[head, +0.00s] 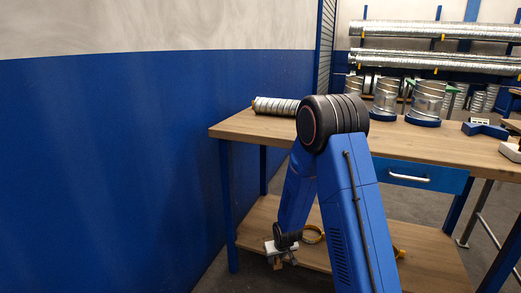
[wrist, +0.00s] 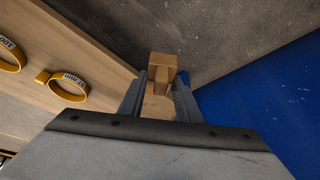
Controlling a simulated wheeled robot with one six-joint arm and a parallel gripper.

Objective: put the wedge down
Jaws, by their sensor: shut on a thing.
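A pale wooden wedge (wrist: 161,66) is held between the two fingers of my gripper (wrist: 160,92), in the wrist view. Its stepped end sticks out past the fingertips, with dark grey floor behind it. In the head view my gripper (head: 281,256) is low, by the lower shelf (head: 420,268) of the workbench, pointing down. A small bit of the wedge (head: 277,264) shows below it. In the wrist view the shelf's edge runs just left of the wedge. I cannot tell whether the wedge touches anything.
Two yellow ring clamps with labels lie on the shelf, left in the wrist view (wrist: 68,86). On the bench top (head: 240,124) lie a silver spiral duct (head: 275,105) and duct pieces in blue holders (head: 427,102). A blue wall (head: 110,160) stands left. A blue bench leg (head: 228,205) is near my gripper.

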